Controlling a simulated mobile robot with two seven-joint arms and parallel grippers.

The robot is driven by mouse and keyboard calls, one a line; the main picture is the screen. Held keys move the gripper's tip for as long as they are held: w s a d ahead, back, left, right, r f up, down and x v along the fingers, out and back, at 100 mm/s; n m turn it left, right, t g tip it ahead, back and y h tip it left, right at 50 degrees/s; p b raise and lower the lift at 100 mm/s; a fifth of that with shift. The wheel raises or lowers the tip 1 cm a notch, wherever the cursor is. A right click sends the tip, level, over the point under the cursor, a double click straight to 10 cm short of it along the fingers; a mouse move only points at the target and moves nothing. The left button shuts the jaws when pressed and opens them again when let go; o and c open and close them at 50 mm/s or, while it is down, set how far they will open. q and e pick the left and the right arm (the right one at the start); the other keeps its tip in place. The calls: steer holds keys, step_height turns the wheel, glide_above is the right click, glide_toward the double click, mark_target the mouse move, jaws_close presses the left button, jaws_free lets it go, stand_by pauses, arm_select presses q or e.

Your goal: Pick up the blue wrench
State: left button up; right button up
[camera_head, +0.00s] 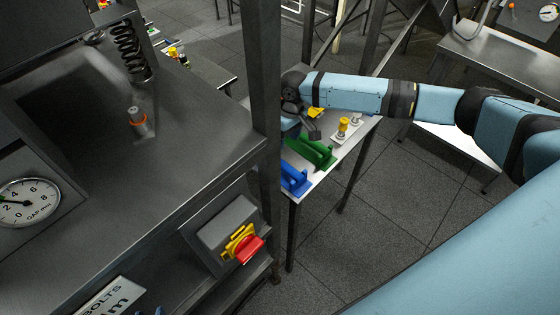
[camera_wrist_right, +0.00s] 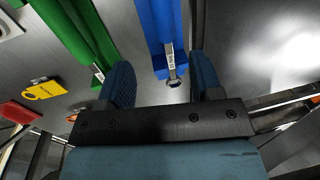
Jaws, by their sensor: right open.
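The blue wrench (camera_wrist_right: 175,80) shows in the right wrist view as a silver ring end with a labelled shank, coming out of a long blue body (camera_wrist_right: 160,32). In the head view a blue piece (camera_head: 294,180) lies on the small table, partly hidden by a dark post. My right gripper (camera_wrist_right: 164,80) is open, with a finger on each side of the wrench's ring end in the picture. I see no contact, and the height gap is hard to tell. In the head view my right gripper (camera_head: 311,131) is over the table, small and partly unclear.
A green piece (camera_head: 312,153) with a silver end lies beside the blue one on the small table (camera_head: 323,172). A yellow tag (camera_wrist_right: 46,90) and yellow-topped parts (camera_head: 344,124) are near. A dark post (camera_head: 266,90) and a bench with a gauge (camera_head: 25,203) stand at left.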

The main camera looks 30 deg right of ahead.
arm_select(q)
steer(key=shift+m, duration=0.3)
step_height(320, 180, down, 4)
steer(key=b, duration=0.5)
steer(key=shift+w+f+b, duration=0.1)
steer(key=shift+f+b, duration=0.15)
steer(key=shift+b, duration=0.05)
arm_select(e)
steer(key=f, duration=0.3)
steer(key=a+f, duration=0.1)
steer(key=f, duration=0.2)
steer(key=s+f, duration=0.1)
steer(key=f, duration=0.2)
steer(key=shift+s+a+f, duration=0.1)
steer(key=shift+a, duration=0.2)
arm_select(q)
steer(key=shift+d+f, duration=0.15)
steer(key=shift+d+r, duration=0.15)
steer(key=shift+r, duration=0.05)
arm_select(e)
steer(key=shift+s, duration=0.1)
steer(key=shift+c, duration=0.6)
jaws_close()
